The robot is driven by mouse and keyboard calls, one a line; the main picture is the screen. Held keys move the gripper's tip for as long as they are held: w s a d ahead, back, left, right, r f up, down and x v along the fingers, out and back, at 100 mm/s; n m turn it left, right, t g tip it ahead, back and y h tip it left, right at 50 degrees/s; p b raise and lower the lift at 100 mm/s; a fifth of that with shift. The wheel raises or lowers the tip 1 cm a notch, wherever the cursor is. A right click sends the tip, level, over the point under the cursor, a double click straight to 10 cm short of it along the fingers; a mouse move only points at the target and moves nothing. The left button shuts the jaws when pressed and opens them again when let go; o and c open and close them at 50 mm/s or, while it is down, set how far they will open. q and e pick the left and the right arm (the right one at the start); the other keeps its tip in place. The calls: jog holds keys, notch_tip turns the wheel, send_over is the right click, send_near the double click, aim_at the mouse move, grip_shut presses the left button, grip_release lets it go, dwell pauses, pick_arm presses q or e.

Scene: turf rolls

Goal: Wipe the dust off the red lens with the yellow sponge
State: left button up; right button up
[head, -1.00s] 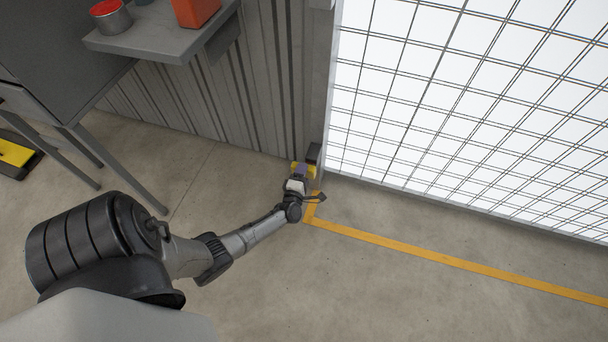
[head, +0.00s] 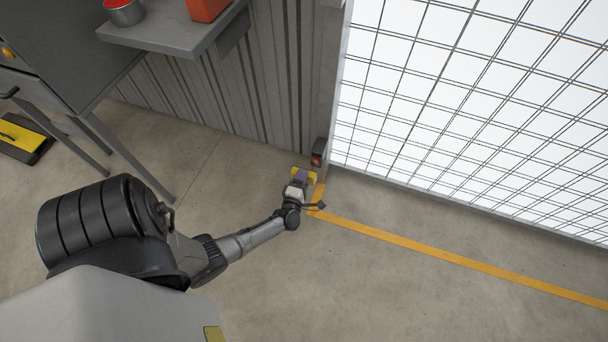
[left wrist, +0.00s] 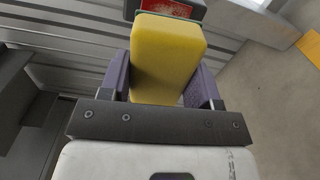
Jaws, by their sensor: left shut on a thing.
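The red lens (head: 316,160) sits in a dark housing low at the wall corner beside the bright mesh panel. It also shows at the top of the left wrist view (left wrist: 166,8), with pale specks on its red face. My left gripper (head: 301,174) is shut on the yellow sponge (left wrist: 168,58), which stands between its two purple fingers. In the head view the sponge (head: 312,176) is just in front of and below the lens. In the wrist view the sponge hides the lens's lower part; I cannot tell whether they touch. My right gripper is not in view.
A corrugated wall (head: 215,105) runs left of the lens. A grey shelf (head: 175,38) above holds a red-topped can (head: 124,11) and an orange container (head: 206,8). A legged grey cabinet (head: 70,45) stands left. The concrete floor (head: 400,290) with a yellow line (head: 430,256) is clear.

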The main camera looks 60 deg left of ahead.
pick_arm(q)
jog(key=p+v, duration=0.1)
jog(key=v, duration=0.2)
dwell(0.6)
